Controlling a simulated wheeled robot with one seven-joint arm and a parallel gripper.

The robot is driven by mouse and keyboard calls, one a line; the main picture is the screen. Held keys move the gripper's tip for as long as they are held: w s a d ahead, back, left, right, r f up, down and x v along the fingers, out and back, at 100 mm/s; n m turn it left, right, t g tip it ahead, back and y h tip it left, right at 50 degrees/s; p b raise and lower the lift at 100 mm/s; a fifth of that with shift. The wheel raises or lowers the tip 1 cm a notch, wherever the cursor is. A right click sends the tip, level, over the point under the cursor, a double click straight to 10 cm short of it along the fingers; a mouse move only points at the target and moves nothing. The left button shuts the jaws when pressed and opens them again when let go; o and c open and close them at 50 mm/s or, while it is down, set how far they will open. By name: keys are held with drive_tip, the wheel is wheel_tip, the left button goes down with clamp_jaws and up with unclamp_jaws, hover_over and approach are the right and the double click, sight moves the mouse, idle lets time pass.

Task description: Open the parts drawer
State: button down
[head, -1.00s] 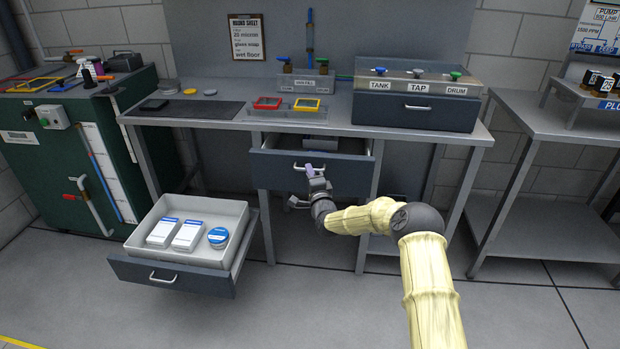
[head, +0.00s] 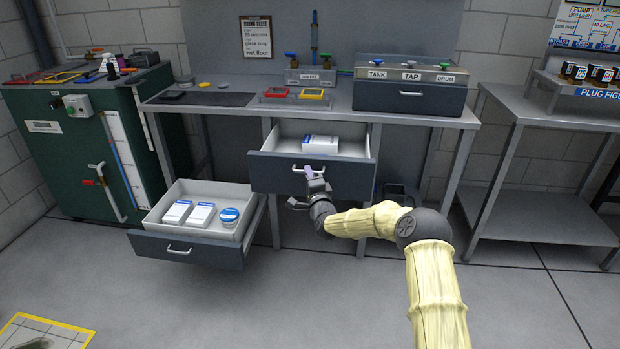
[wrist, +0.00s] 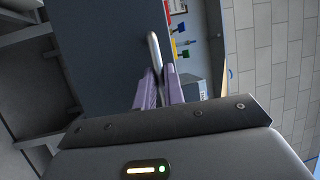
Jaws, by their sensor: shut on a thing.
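The drawer under the bench (head: 270,172) is pulled part way out, with a dark front and a pale inside. A white box with a blue label (head: 320,144) lies in it towards the back. My gripper (head: 308,171) is at the drawer's front, shut on its bar handle (head: 297,168). In the wrist view the purple-grey fingers (wrist: 158,90) close around the handle (wrist: 153,50), against the dark drawer front (wrist: 105,50). The fingers hide part of the handle.
A lower drawer (head: 190,250) stands open at the left, holding white boxes (head: 188,212) and a round tub (head: 229,217). The bench top (head: 225,88) carries trays and a valve box (head: 410,97). A green cabinet (head: 75,150) stands left. The floor in front is mostly clear.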

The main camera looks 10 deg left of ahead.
drive_tip(key=shift+s+d, duration=0.1)
drive_tip(key=shift+s, duration=0.05)
drive_tip(key=c, duration=1.5)
unclamp_jaws()
drive_tip(key=p+v, duration=0.2)
drive_tip(key=v, duration=1.5)
drive_tip(key=shift+s, duration=0.25)
